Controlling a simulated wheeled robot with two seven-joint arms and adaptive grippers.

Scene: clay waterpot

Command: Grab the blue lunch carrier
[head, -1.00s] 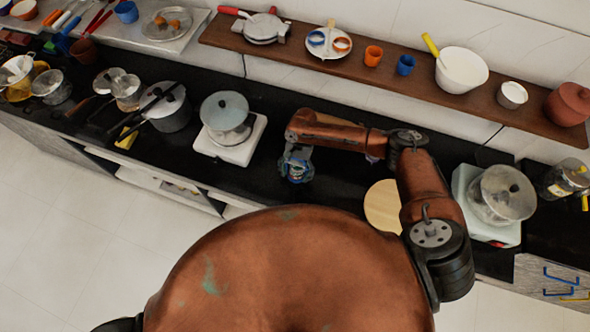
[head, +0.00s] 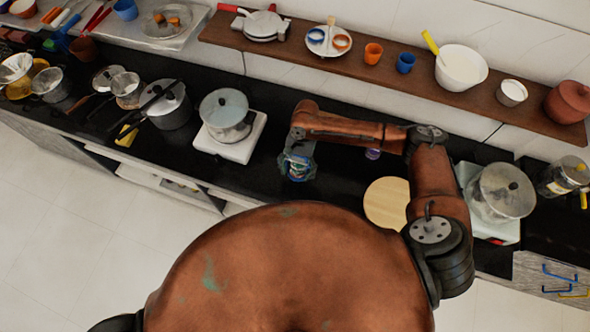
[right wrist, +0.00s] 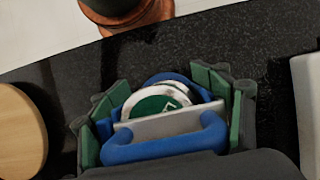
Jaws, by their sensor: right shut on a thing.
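The blue lunch carrier (right wrist: 165,148), with a blue handle and a silver and green round part, is between the green-padded fingers of my right gripper (right wrist: 168,118) in the right wrist view. The fingers are shut on it from both sides. In the head view my right gripper (head: 297,166) points down over the black counter, with the carrier (head: 296,172) mostly hidden by it. I cannot tell how far the carrier is above the counter. My left gripper is not in view.
A stove with a pot (head: 228,118) stands left of the gripper. A round wooden board (head: 385,203) lies to the right, and another pot (head: 502,192) beyond it. A purple item (head: 373,154) sits behind my forearm. A wall shelf (head: 300,62) runs above the counter.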

